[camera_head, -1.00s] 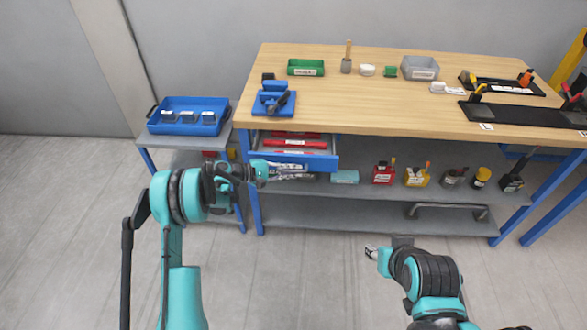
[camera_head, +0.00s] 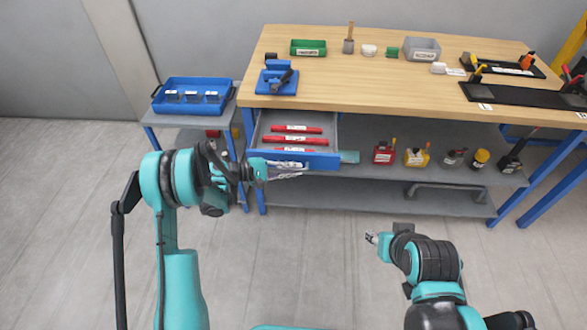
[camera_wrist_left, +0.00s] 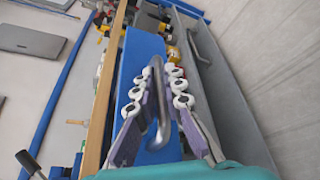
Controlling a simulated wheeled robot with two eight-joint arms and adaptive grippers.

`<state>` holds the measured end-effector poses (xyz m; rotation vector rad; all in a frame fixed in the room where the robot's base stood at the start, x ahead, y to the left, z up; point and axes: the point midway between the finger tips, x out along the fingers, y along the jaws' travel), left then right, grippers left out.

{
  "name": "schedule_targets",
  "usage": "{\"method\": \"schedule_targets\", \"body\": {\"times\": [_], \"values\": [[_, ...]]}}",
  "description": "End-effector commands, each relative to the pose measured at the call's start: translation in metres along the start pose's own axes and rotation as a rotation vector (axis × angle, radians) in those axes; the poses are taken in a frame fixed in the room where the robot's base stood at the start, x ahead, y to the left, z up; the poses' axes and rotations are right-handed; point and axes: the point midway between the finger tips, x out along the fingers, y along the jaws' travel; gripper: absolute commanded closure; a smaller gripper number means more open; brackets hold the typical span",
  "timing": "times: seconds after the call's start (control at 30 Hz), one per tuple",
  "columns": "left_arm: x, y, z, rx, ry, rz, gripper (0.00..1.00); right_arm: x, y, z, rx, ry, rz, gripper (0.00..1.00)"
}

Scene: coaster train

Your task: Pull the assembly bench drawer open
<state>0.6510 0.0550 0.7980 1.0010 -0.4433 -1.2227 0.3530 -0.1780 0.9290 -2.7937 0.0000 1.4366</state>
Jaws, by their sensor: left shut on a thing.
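The assembly bench drawer (camera_head: 323,161) has a blue front and stands partly open below the left part of the wooden bench top. Several red tools with white labels (camera_head: 296,141) lie inside it. My left gripper (camera_head: 293,169) is at the drawer front, shut on the metal drawer handle (camera_wrist_left: 160,110). In the left wrist view its two fingers (camera_wrist_left: 160,96) lie on either side of the bar handle, with the blue drawer front (camera_wrist_left: 133,66) behind. My right gripper (camera_head: 371,237) is in front of the bench, over the floor, apart from everything; its jaw state is too small to tell.
The bench top (camera_head: 380,80) carries a green bin (camera_head: 308,47), a grey bin (camera_head: 421,48) and a blue fixture (camera_head: 277,78). A lower shelf (camera_head: 435,170) holds several bottles. A side cart with a blue tray (camera_head: 193,96) stands left. The floor before the bench is clear.

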Motion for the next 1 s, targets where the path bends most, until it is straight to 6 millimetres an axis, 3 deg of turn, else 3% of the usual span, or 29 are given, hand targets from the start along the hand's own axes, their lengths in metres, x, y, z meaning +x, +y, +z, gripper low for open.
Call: {"method": "schedule_targets", "body": {"times": [0.07,0.1,0.13,0.53,1.0], "values": [[0.0,0.0,0.0,0.0,0.0,-0.001,1.0,0.0,0.0,0.0,0.0,0.0,0.0,0.6],[0.0,0.0,0.0,0.0,0.0,-0.001,0.85,0.0,0.0,0.0,0.0,0.0,0.0,0.6],[0.0,0.0,0.0,0.0,0.0,-0.001,0.81,0.0,0.0,0.0,0.0,0.0,0.0,0.6],[-0.009,0.0,-0.001,0.0,0.002,0.001,0.81,0.0,0.0,0.0,0.0,0.0,0.0,0.6],[-0.101,0.0,-0.001,0.0,0.002,0.001,0.81,0.0,0.0,0.0,0.0,0.0,0.0,0.6]]}}
